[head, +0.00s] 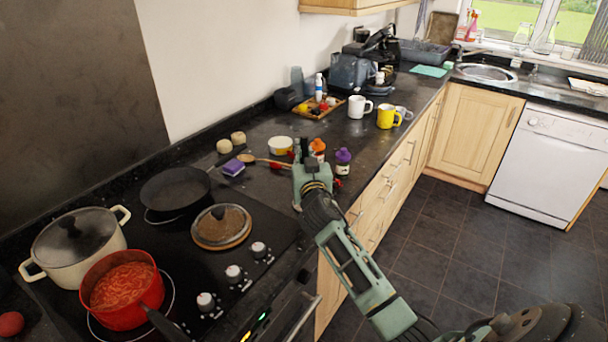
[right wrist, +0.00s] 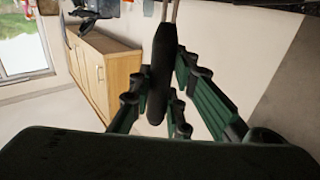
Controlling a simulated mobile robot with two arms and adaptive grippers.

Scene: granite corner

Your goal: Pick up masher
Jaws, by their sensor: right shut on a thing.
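The masher (right wrist: 159,75) shows in the right wrist view as a dark handle with thin metal rods at its upper end. My right gripper (right wrist: 158,95) is shut on this handle, with green fingers on both sides of it. In the head view my right gripper (head: 304,165) is over the front edge of the dark counter, beside the orange-capped and purple bottles. The masher's head is cut off in the wrist view, and I cannot make it out clearly in the head view. My left gripper is not in view.
A red pot (head: 122,290), a cream lidded pot (head: 77,246) and a black pan (head: 174,189) stand on the hob at left. A purple bottle (head: 343,162) stands close to the right gripper. White (head: 359,106) and yellow (head: 388,116) mugs stand farther back. The floor at right is clear.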

